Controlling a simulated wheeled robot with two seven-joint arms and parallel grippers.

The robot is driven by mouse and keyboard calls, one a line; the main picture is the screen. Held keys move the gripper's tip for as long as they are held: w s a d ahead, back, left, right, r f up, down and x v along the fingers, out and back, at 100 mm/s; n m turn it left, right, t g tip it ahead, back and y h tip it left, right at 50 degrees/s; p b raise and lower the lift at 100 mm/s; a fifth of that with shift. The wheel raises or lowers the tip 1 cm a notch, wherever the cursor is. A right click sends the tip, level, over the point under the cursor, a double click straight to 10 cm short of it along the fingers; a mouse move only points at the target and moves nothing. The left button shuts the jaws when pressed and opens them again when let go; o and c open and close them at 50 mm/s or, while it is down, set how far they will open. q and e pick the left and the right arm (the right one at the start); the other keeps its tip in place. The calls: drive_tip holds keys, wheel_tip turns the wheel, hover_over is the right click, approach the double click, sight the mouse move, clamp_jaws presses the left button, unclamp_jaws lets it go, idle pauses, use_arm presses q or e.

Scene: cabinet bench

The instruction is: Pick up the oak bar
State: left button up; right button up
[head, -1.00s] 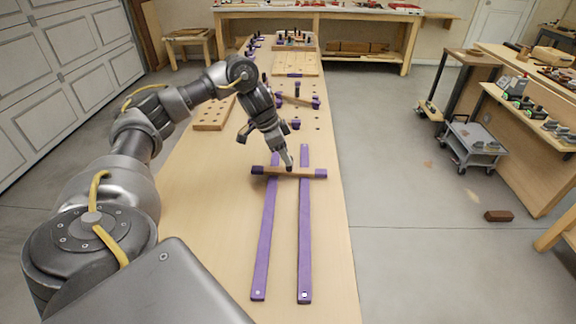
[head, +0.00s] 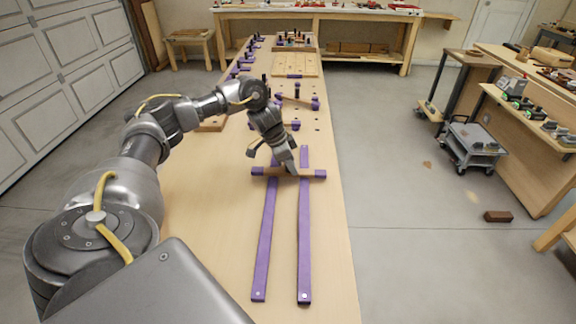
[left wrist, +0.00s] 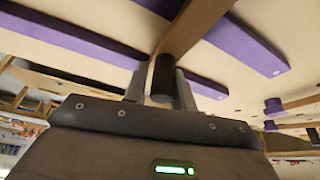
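The oak bar (head: 308,174) lies crosswise over two long purple strips (head: 304,240) on the bench, with purple pieces at its ends. My left gripper (head: 291,170) points down at the middle of the bar and hides part of it. In the left wrist view, the two fingers (left wrist: 162,88) stand a little apart with a dark round piece between them. A wooden bar (left wrist: 195,22) runs up and to the right from there. I cannot tell whether the fingers grip anything. My right gripper is not in view.
The long bench (head: 215,240) is bare around the strips. Farther back stand purple-ended pieces (head: 297,103) and a board (head: 294,64). A grey cart (head: 473,140) and a brown block (head: 498,216) are on the floor at the right.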

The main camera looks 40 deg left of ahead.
use_arm(q)
drive_tip(key=shift+c, duration=0.8)
clamp_jaws()
